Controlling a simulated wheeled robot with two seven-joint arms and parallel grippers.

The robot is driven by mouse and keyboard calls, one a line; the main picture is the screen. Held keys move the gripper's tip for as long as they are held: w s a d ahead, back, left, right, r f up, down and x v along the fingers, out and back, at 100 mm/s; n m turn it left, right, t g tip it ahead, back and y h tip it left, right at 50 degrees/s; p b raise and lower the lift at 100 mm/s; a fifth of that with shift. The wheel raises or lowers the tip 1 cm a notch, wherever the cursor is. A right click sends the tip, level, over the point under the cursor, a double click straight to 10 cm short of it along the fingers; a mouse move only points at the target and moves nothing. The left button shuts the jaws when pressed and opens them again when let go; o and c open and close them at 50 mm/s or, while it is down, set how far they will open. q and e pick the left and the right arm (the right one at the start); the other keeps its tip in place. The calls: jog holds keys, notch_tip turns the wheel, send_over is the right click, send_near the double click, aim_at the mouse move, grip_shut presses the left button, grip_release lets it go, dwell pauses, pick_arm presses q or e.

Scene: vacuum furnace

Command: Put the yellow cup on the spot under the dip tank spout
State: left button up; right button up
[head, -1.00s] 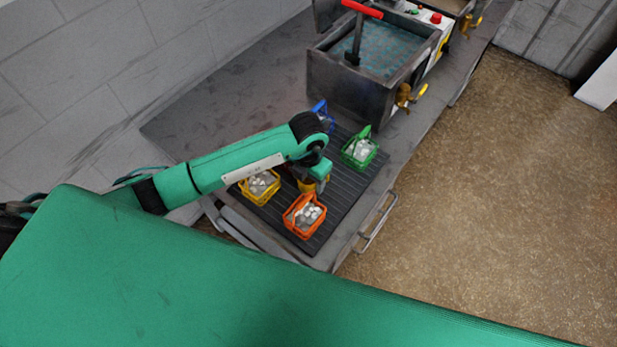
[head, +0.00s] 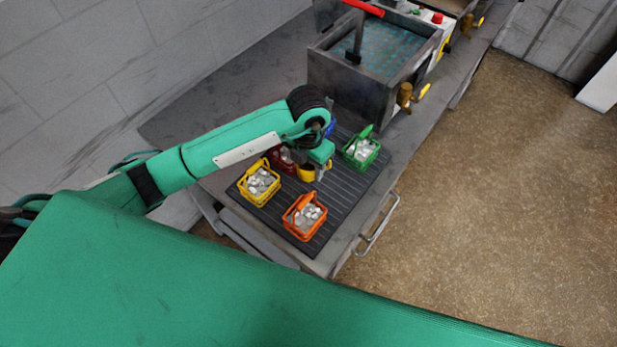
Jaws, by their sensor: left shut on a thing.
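The yellow cup (head: 306,173) is small and sits at the jaws of my left gripper (head: 319,168), above the black ribbed mat between the baskets. My left gripper is shut on it; the arm hides part of the cup and the fingertips. The dip tank (head: 345,89) is a grey metal box of blue-green liquid at the back of the bench. Its brass spout (head: 404,95), with a yellow handle, sticks out of the right side, apart from the cup. The spot under the spout cannot be made out. My right gripper is not in view.
Yellow (head: 260,182), orange (head: 304,216) and green (head: 361,151) baskets of pale pieces stand on the mat (head: 335,195). Red (head: 282,160) and blue (head: 331,128) baskets are partly hidden by my arm. A red-handled lever (head: 362,9) rises over the tank.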

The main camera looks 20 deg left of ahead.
pick_arm(q)
jog(key=r+m, duration=0.3)
jog(key=a+r+m+b, duration=0.1)
jog(key=r+m, duration=0.2)
jog(key=r, duration=0.1)
jog(key=s+r+m, duration=0.1)
jog(key=r+m, duration=0.2)
jog(key=r, duration=0.1)
jog(key=shift+a+r+b, duration=0.25)
jog(key=shift+a+b, duration=0.1)
jog(key=shift+b, duration=0.05)
jog(key=s+a+f+m, duration=0.2)
jog(key=m, duration=0.9)
jog(key=s+a+f+m, duration=0.1)
jog(key=a+f+m, duration=0.2)
jog(key=m, duration=0.9)
jog(key=shift+s, duration=0.4)
jog(key=shift+s, duration=0.1)
